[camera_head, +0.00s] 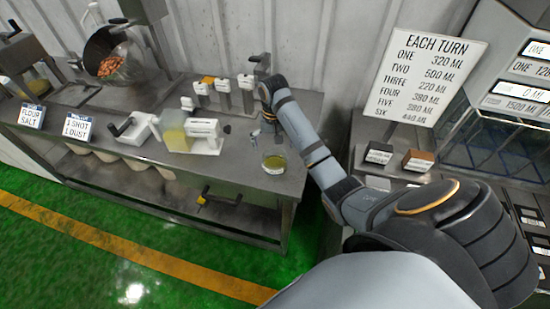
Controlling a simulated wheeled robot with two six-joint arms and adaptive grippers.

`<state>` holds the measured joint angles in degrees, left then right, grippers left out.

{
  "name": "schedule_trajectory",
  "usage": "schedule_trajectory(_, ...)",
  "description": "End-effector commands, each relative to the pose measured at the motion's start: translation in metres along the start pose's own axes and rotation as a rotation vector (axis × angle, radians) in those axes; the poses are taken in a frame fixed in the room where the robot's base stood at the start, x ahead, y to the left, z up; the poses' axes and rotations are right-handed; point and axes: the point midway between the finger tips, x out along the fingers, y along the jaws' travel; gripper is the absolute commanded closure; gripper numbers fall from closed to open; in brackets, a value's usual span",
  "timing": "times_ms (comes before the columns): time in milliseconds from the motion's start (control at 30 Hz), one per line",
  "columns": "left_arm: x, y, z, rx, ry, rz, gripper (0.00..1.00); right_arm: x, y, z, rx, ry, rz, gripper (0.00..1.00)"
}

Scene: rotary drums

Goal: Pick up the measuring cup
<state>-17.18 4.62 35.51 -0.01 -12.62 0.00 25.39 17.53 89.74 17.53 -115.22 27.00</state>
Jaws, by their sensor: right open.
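A small round clear cup with yellow-green contents (274,163), which looks like the measuring cup, stands upright near the right front of the metal counter (235,178). My right arm reaches in from the lower right, and its wrist bends down over the counter. My right gripper (266,128) is open, just behind the cup and apparently apart from it. The fingers are small and partly hidden by the arm. My left gripper is not in view.
A white machine with a yellow container (175,138) stands left of the cup. White dispensers (222,95) stand behind. A drum with orange-brown pieces (110,66) is at the far left. A sign (425,75) and small labelled blocks (417,161) are at right.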

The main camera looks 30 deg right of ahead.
Motion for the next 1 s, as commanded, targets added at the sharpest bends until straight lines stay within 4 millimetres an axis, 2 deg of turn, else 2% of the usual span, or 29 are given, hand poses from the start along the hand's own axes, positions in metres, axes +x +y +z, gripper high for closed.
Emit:
schedule_trajectory(33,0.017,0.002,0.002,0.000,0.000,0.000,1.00,0.017,0.000,0.000,0.000,0.001,0.000,0.00)
schedule_trajectory(267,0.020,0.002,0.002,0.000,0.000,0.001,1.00,0.020,0.000,0.000,-0.001,0.001,0.000,0.00)
schedule_trajectory(467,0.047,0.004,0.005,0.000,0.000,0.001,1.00,0.052,0.004,0.002,0.000,0.000,0.002,0.00)
schedule_trajectory(633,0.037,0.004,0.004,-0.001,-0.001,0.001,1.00,0.067,0.003,0.002,-0.002,-0.001,0.000,0.00)
schedule_trajectory(800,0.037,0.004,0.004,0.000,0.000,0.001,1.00,0.069,0.003,0.002,-0.002,0.001,0.000,0.00)
schedule_trajectory(867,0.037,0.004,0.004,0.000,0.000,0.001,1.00,0.069,0.003,0.002,-0.002,0.001,0.000,0.05)
schedule_trajectory(1000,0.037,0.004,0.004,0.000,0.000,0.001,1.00,0.069,0.003,0.002,-0.002,0.001,0.000,0.24)
